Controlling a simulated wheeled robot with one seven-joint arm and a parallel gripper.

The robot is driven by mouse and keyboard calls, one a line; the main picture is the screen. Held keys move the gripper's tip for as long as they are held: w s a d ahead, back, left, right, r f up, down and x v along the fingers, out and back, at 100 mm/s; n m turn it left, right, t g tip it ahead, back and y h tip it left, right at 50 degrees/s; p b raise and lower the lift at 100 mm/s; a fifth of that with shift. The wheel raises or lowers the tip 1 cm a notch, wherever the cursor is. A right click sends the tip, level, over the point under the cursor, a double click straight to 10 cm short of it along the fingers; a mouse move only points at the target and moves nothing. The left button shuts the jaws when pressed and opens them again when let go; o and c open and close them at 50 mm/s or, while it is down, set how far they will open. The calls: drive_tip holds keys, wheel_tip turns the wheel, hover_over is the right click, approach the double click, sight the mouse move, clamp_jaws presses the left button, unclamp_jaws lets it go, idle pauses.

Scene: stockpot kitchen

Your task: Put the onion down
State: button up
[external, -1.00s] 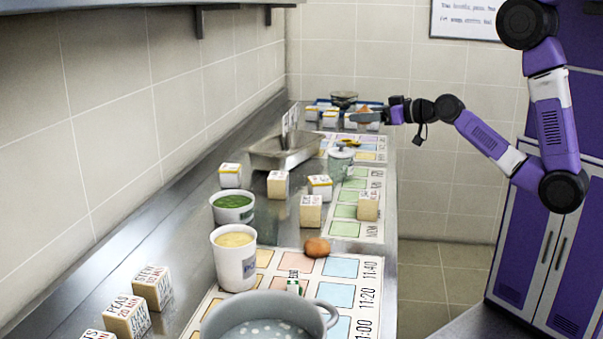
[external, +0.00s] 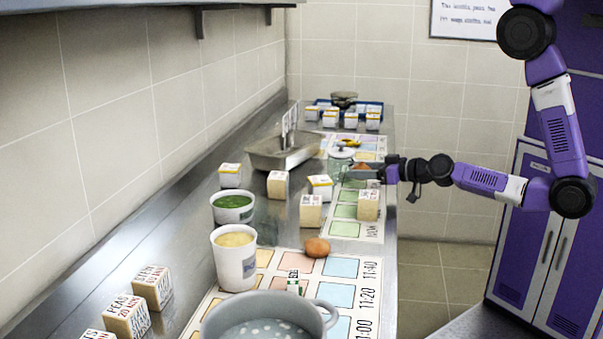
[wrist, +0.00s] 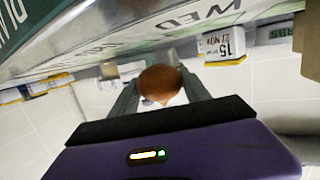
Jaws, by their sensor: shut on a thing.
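A brown onion (external: 360,167) is held in my gripper (external: 364,173), over the right side of the counter beside the lidded glass jar (external: 341,163). In the wrist view the onion (wrist: 160,80) sits between the two fingers of my gripper (wrist: 161,90), which are shut on it. I cannot tell exactly how high the held onion is above the counter.
Several labelled cartons stand near the held onion, one (external: 368,204) just in front of it. A green-labelled mat (external: 344,228) lies below. The grey pot (external: 262,318), a yellow-filled tub (external: 234,262) and a green-filled tub (external: 233,208) stand nearer.

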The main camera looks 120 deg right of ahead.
drive_tip(key=shift+f+b, duration=0.45)
drive_tip(key=shift+f, duration=1.4)
drive_tip(key=shift+f, duration=0.15)
drive_tip(key=o, duration=1.5)
drive_tip(key=shift+c, duration=0.2)
